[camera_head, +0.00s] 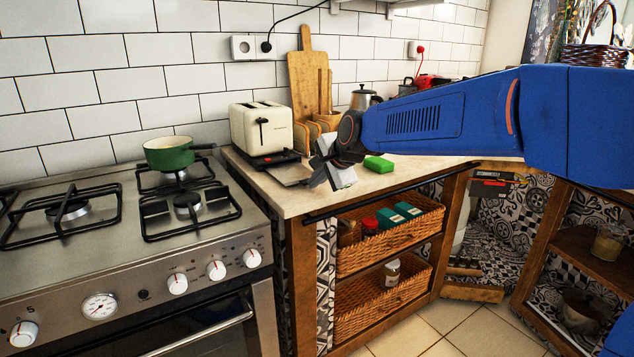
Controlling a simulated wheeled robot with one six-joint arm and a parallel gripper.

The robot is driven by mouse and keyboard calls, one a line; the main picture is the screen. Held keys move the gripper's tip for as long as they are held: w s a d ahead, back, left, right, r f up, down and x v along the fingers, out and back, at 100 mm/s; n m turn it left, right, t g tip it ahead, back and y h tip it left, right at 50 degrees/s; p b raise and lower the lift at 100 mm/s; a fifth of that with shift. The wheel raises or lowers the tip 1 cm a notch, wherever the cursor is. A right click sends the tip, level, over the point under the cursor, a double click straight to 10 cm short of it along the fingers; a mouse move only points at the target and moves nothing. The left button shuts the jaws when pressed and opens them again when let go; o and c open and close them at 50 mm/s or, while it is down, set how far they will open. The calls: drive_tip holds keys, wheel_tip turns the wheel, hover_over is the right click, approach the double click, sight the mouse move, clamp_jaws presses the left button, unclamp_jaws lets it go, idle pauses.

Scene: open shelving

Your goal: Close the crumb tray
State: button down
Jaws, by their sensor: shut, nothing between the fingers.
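A cream toaster (262,130) stands upright on the counter against the tiled wall, with a black lever on its narrow front end. Its crumb tray (289,174) is a flat grey plate that sticks out from under the toaster's dark base, toward the counter's front edge. My gripper (334,180) is just to the right of the tray, low over the counter near the front edge. Its fingers are shut and empty. A small gap seems to lie between fingers and tray, but I cannot tell whether they touch. The tray's inner part is hidden under the toaster.
A green pot (169,154) sits on the gas stove (110,220) at left. Wooden boards (305,85) lean behind the toaster. A green sponge (378,164) lies right of my gripper. A dark rail (385,192) runs along the counter front, above wicker baskets (400,240).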

sight(286, 168)
drive_tip(key=w+a, duration=0.3)
drive_tip(key=w, duration=0.1)
drive_tip(key=w+a, duration=0.3)
drive_tip(key=w, duration=0.1)
drive_tip(key=w+a, duration=0.3)
drive_tip(key=w, duration=0.2)
drive_tip(key=shift+d, duration=0.15)
idle(0.3)
